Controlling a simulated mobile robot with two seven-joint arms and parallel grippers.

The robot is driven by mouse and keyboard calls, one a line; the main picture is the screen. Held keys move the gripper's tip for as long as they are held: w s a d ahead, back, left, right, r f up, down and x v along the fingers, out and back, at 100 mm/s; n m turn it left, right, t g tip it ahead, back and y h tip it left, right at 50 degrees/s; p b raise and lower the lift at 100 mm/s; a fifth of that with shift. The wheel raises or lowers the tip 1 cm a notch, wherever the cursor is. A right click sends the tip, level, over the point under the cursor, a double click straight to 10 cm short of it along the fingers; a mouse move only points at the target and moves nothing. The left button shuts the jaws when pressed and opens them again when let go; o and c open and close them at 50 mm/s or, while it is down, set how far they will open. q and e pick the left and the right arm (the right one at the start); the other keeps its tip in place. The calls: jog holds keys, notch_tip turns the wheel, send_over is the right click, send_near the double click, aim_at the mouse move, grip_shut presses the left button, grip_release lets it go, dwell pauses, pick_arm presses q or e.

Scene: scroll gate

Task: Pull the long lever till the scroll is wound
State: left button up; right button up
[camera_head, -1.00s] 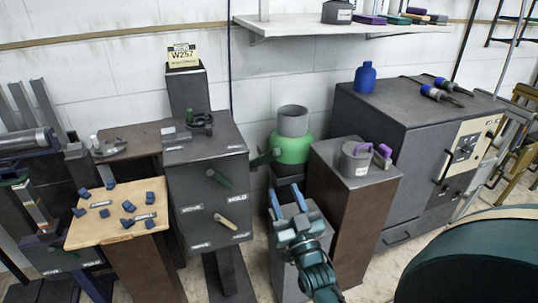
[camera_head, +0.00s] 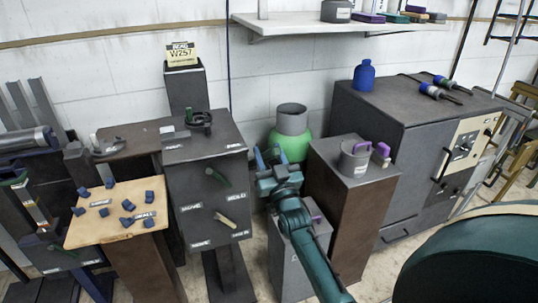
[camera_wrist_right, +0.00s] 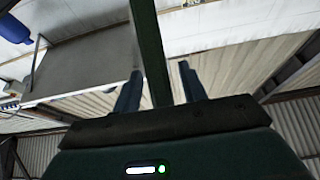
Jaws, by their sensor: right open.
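A dark grey cabinet (camera_head: 207,165) stands left of centre. In the head view my right gripper (camera_head: 268,156) is just right of it, where a dark green lever stuck out from the cabinet's side; the gripper now hides most of that lever. In the right wrist view a long dark green bar (camera_wrist_right: 149,45), seemingly this lever, runs between the two fingers. My right gripper (camera_wrist_right: 160,85) is open around the bar, and I cannot tell whether it touches. I cannot make out a scroll. My left gripper is not in view.
The cabinet front has a short green handle (camera_head: 218,176) and a beige handle (camera_head: 225,220). A green tank (camera_head: 294,146) stands behind my right gripper. A brown pedestal (camera_head: 335,215) with a grey mug (camera_head: 355,158) is close on the right. Blue pieces lie on a wooden board (camera_head: 92,235).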

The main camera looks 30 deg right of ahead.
jog(key=shift+c, duration=0.3)
jog(key=c, duration=0.7)
grip_shut()
